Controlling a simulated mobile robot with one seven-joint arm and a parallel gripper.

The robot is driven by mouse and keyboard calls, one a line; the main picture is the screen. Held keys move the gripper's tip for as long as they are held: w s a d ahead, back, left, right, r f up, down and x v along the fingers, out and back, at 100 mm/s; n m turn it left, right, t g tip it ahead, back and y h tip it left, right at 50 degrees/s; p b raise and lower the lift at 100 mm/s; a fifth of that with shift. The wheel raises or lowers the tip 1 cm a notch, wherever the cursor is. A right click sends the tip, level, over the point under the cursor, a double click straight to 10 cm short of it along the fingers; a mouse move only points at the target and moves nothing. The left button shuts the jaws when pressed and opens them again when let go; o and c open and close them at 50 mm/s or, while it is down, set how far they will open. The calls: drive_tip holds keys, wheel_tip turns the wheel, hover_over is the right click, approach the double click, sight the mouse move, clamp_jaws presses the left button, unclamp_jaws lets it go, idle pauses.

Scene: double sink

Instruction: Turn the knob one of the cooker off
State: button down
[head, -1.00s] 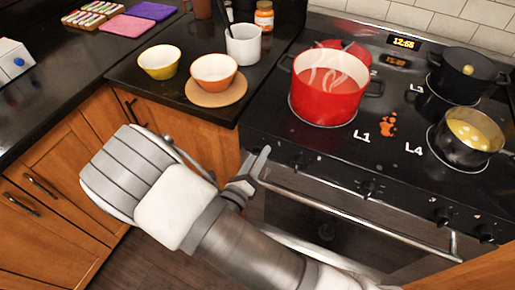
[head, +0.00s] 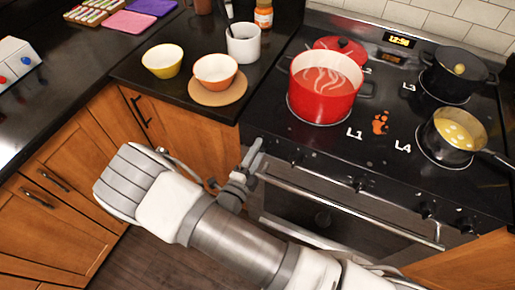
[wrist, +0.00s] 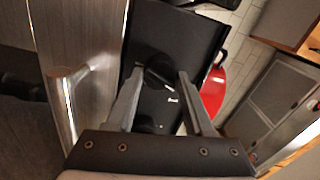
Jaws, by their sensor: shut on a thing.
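The cooker (head: 400,190) is black with a row of dark knobs along its front panel. My gripper (head: 258,150) is at the left end of that panel, in front of the burner marked L1. In the wrist view my gripper (wrist: 160,74) has its two fingers on either side of a round black knob (wrist: 159,70) and is shut on it. A small white mark shows beside this knob. In the head view my gripper hides the held knob. Another knob (head: 297,158) is just to the right of it.
A red pot (head: 325,92) of steaming red liquid stands on L1, with a red lid behind it. A dark pan (head: 447,150) with yellow contents stands at L4. The oven handle (head: 345,208) runs below the knobs. Bowls and a white cup (head: 243,45) stand left on the counter.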

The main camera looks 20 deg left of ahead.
drive_tip(key=shift+n+p, duration=0.5)
drive_tip(key=shift+n, duration=1.5)
drive_tip(key=shift+c, duration=1.4)
unclamp_jaws()
drive_tip(key=shift+s, duration=0.15)
drive_tip(key=s+a+b, duration=0.1)
drive_tip(key=s, duration=1.6)
drive_tip(key=shift+a, duration=0.25)
drive_tip(key=shift+r, duration=0.1)
